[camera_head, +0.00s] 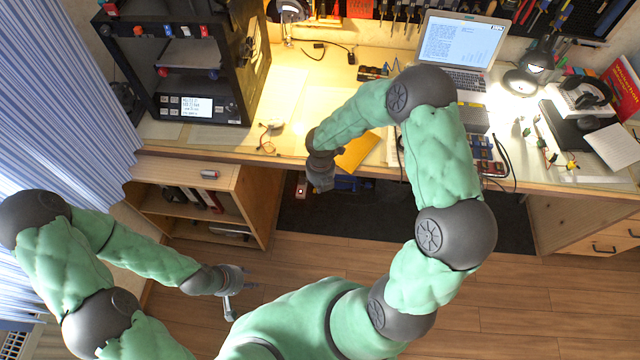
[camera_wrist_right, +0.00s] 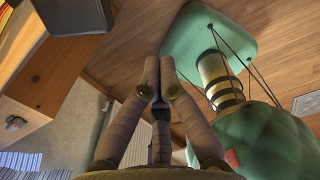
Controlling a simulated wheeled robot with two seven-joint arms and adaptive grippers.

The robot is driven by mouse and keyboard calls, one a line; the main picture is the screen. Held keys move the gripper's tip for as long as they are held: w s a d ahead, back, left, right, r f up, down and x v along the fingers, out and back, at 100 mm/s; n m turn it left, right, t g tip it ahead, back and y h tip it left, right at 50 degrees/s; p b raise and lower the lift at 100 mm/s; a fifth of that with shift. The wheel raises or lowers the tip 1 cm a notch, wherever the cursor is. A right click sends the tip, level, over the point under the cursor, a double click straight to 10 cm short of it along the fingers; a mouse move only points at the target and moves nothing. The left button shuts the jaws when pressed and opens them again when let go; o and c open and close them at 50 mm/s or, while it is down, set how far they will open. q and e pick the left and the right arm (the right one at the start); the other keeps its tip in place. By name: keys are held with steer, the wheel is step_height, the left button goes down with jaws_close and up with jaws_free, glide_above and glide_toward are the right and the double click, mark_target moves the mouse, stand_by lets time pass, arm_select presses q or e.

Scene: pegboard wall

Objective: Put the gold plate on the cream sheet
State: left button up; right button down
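A flat golden-yellow piece, which looks like the gold plate (camera_head: 358,150), lies at the front edge of the desk in the head view. My right forearm and wrist partly cover it. A pale cream sheet (camera_head: 322,108) appears to lie flat on the desk behind it; its outline is faint in the glare. My right gripper (camera_head: 321,181) hangs by the desk's front edge, left of the gold piece. In the right wrist view its fingertips (camera_wrist_right: 159,84) are together with nothing seen between them. My left gripper (camera_head: 232,300) is low over the floor, away from the desk; its opening is unclear.
A black 3D printer (camera_head: 190,75) stands left on the desk. A laptop (camera_head: 460,45) stands behind my right arm; headphones (camera_head: 585,92) lie at the right. A wooden shelf unit (camera_head: 215,195) is below the desk. Pale papers lie near the gold piece.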

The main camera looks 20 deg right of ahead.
steer(key=shift+w+d+r, duration=0.1)
steer(key=shift+w+d, duration=0.35)
steer(key=shift+w, duration=0.25)
steer(key=shift+w+d+r, duration=0.1)
steer(key=shift+w+d, duration=0.3)
steer(key=shift+w, duration=0.25)
steer(key=shift+w+d+p, duration=0.35)
steer(key=shift+w+d, duration=0.1)
steer(key=shift+w, duration=0.3)
steer(key=shift+w+d+p, duration=0.3)
steer(key=shift+w+d, duration=0.15)
steer(key=shift+w, duration=0.25)
steer(key=shift+a, duration=0.1)
